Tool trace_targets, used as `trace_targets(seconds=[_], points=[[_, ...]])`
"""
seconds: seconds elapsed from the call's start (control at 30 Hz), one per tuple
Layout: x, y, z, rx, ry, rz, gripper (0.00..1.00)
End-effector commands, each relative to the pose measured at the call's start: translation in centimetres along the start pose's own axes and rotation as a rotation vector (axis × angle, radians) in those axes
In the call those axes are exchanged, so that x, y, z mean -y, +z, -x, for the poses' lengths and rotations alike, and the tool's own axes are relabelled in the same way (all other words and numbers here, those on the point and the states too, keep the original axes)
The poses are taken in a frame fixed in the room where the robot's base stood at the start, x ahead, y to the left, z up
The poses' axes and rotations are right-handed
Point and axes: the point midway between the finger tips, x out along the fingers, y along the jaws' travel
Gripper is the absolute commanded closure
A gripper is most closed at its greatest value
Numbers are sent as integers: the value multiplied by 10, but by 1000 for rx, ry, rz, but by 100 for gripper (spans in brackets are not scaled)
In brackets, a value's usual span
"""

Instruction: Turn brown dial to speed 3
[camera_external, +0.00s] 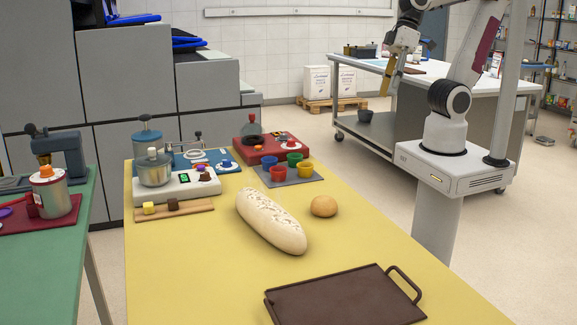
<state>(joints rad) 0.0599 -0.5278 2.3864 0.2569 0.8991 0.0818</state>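A small brown dial (205,177) sits on the right part of the white appliance base (180,190), near the far left of the yellow table. A metal pot (154,170) with a light lid stands on the left part of the same base, beside a small green display (184,179). The dial's markings are too small to read. My gripper (388,88) hangs high at the upper right, pointing down, far from the dial and touching nothing I can see. Its fingers are too small to tell whether they are open or shut.
A board (190,208) with small cubes lies before the appliance. Behind are a blue unit (225,157) and a red unit (243,151). Coloured cups (278,173), a long loaf (270,220), a bun (324,206) and a brown tray (345,300) occupy the yellow table (180,275).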

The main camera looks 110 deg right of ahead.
Motion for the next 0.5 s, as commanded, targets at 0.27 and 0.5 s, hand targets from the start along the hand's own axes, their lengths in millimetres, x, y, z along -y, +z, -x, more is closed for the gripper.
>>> trace_targets(seconds=[0.27,0.5], points=[[26,-34,-21,72,-102,-230,61],[45,-67,-40,127,-187,-430,61]])
